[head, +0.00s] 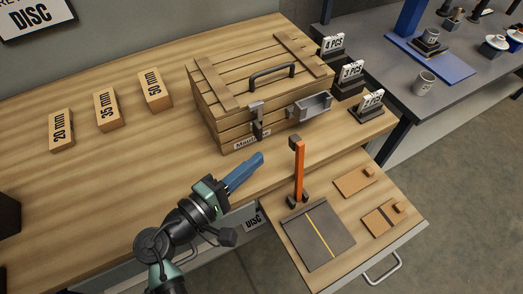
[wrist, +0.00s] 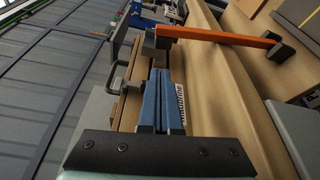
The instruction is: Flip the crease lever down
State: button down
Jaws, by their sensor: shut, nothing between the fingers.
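The orange crease lever (head: 298,172) stands upright from a dark bracket at the back edge of the grey creasing plate (head: 330,248) with its yellow line, on the pulled-out drawer board. In the wrist view the shut fingers (wrist: 160,75) point toward the lever's end, with a visible gap.
A wooden crate (head: 262,85) with a handle and metal latch stands behind my gripper. Wooden blocks marked in mm (head: 107,110) lie at left. Small brown pieces (head: 355,180) lie on the drawer board, right of the lever. Number signs (head: 350,80) stand at right.

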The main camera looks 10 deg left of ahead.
jog(key=x, duration=0.8)
jog(key=shift+w+d+p, duration=0.2)
jog(key=shift+w+p, duration=0.15)
jog(key=shift+p, duration=0.05)
jog(key=shift+f, duration=0.1)
